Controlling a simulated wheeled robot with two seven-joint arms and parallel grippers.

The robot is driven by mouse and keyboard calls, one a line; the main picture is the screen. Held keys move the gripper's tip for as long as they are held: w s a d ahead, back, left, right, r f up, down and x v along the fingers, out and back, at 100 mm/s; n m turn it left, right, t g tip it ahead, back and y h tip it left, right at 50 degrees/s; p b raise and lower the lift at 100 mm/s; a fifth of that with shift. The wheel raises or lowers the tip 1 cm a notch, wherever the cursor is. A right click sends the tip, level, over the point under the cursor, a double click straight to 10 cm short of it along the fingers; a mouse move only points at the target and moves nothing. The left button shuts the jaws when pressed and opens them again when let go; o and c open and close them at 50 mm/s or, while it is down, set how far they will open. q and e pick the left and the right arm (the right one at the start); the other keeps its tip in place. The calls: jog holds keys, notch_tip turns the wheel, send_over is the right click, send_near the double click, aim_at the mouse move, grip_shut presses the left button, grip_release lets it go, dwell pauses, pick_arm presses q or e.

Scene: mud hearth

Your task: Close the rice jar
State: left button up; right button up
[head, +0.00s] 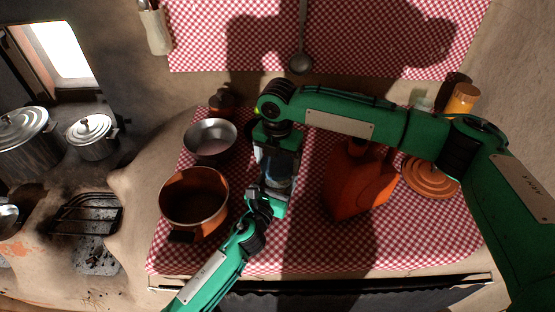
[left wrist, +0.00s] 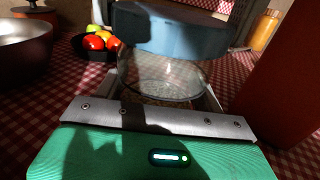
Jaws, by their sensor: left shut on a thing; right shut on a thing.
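The rice jar (left wrist: 160,82) is clear glass with pale grains inside and stands upright in the left wrist view. My left gripper (head: 272,190) is shut on its body, coming from the front. A thick blue lid (left wrist: 172,28) is over the jar's mouth and looks slightly tilted; I cannot tell whether it touches the rim all round. My right gripper (head: 278,152) reaches down from above and is shut on the lid. The right arm hides most of the jar and lid in the head view.
A copper pot (head: 195,205) and metal bowl (head: 210,138) stand left of the jar. A large orange container (head: 358,185) stands right, near an orange round lid-like disc (head: 430,180). A dark bowl of vegetables (left wrist: 98,44) is behind. The front checkered cloth (head: 400,240) is clear.

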jog(key=m, duration=0.4)
jog(key=shift+m, duration=0.3)
jog(key=m, duration=0.5)
jog(key=o, duration=1)
jog(key=shift+r, duration=2.25)
jog(key=r+n, duration=0.2)
jog(key=shift+w+n, duration=0.1)
jog(key=shift+n, duration=0.2)
jog(key=shift+r+n, duration=0.7)
jog(key=shift+n, duration=0.6)
